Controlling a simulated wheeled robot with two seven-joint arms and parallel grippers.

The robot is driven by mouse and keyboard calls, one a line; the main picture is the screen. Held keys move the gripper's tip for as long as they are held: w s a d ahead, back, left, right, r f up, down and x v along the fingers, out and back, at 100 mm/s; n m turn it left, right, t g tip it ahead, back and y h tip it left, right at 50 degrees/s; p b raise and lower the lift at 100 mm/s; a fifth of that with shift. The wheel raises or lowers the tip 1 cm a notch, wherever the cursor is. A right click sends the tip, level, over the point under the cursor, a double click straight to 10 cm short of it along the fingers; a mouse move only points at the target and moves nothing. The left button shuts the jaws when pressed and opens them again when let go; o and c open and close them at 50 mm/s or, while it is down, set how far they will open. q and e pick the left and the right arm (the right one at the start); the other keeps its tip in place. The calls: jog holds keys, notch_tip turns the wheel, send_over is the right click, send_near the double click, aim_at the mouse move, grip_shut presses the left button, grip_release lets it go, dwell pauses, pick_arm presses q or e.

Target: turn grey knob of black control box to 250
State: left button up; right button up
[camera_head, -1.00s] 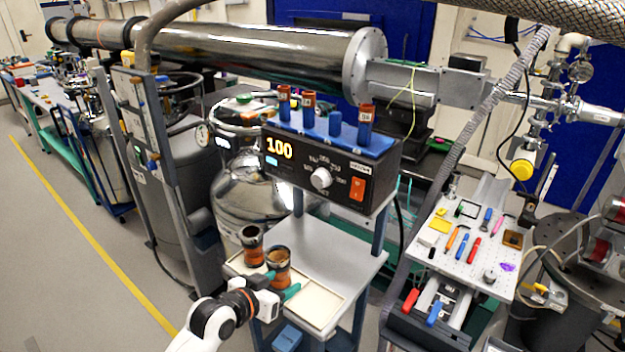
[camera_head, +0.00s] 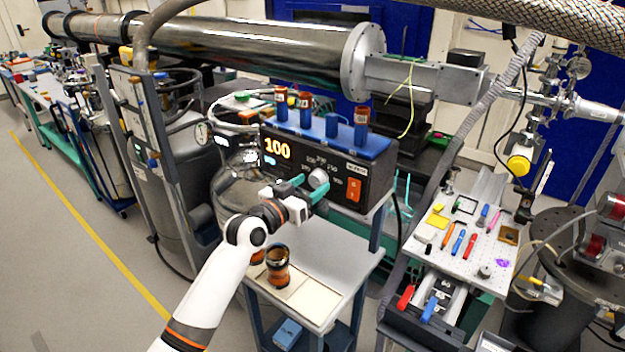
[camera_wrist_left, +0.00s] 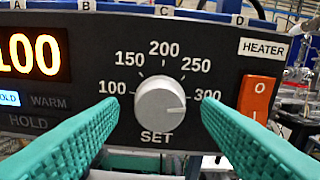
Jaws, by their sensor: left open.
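The black control box (camera_head: 330,168) stands on a shelf, its orange display reading 100. Its grey knob (camera_head: 318,177) sits on the front face. In the left wrist view the knob (camera_wrist_left: 160,111) is ringed by 100, 150, 200, 250 and 300, with SET below. A thin mark on it points right, slightly below the 300. My left gripper (camera_head: 308,187) is open in front of the box. Its green fingers lie either side of the knob in the left wrist view, with visible gaps. My right gripper is out of view.
A red-orange HEATER switch (camera_wrist_left: 257,98) is right of the knob. A blue rack (camera_head: 345,139) with several capped tubes lies on top of the box. Below, a grey shelf (camera_head: 345,265) holds brown containers (camera_head: 277,268). A steel vessel stands behind my left arm.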

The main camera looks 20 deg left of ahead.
pick_arm(q)
jog(key=shift+x, duration=0.85)
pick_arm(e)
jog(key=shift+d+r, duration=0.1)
pick_arm(q)
jog(key=shift+c, duration=0.6)
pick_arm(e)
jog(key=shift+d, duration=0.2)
pick_arm(q)
jog(key=c, duration=0.9)
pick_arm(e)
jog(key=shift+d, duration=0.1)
pick_arm(q)
jog(key=shift+n, duration=0.3)
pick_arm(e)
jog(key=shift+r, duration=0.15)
pick_arm(q)
jog(key=n+p, duration=0.1)
jog(key=n, duration=0.3)
jog(key=shift+p, duration=0.4)
jog(key=shift+n+p, duration=0.4)
jog(key=shift+n, duration=1.2)
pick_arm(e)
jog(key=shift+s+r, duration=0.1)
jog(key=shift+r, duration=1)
